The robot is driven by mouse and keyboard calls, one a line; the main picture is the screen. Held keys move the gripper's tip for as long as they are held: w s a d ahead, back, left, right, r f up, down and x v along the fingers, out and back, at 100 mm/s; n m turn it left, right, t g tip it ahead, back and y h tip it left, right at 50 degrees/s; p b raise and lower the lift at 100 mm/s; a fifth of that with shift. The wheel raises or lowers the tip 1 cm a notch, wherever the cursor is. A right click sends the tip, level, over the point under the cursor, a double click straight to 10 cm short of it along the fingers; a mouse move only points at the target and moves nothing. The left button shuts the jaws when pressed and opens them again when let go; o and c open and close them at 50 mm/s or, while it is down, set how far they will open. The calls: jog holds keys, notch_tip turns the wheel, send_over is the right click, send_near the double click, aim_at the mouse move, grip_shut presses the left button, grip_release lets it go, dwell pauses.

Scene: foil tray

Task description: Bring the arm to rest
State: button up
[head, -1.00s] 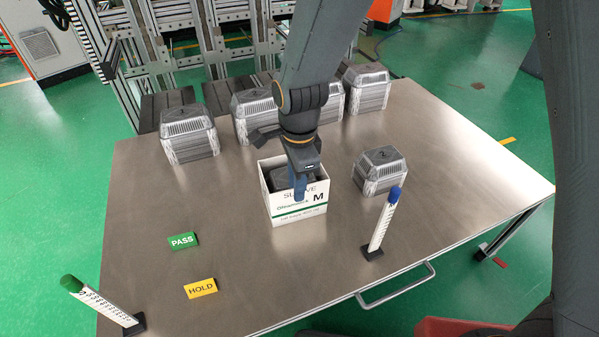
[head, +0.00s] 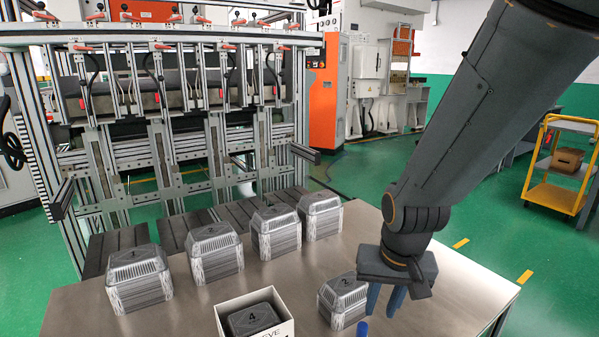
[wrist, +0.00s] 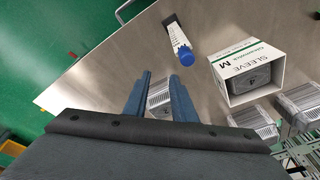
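My gripper (head: 384,308) hangs at the right of the head view, beside the foil tray stack marked 2 (head: 342,300). In the wrist view its two blue fingers (wrist: 160,80) stand apart with nothing held between them. Stack 2 (wrist: 158,98) shows below, beyond the gap between them. The white sleeve box (head: 290,328) stands left of the gripper, and a dark block marked 4 (head: 252,320) sits inside it. The box (wrist: 225,70) also shows at the right of the wrist view, apart from the fingers.
Several foil tray stacks (head: 137,280) line the table's back edge. A blue-capped post (head: 362,330) stands in front of stack 2; it shows in the wrist view (wrist: 185,55) too. A metal frame (head: 150,160) rises behind the table. The table top (head: 455,285) is bare at the right.

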jog(key=s+d+r+n+g+p, duration=0.1)
jog(key=s+d+r+g+p, duration=0.1)
jog(key=s, duration=0.6)
notch_tip(320, 180, up, 3)
jog(key=d+p, duration=0.1)
jog(key=p, duration=0.1)
jog(key=shift+s+n+p, duration=0.35)
jog(key=shift+n, duration=0.05)
jog(key=shift+f, duration=0.1)
jog(key=shift+c, duration=0.3)
grip_shut()
dwell(0.5)
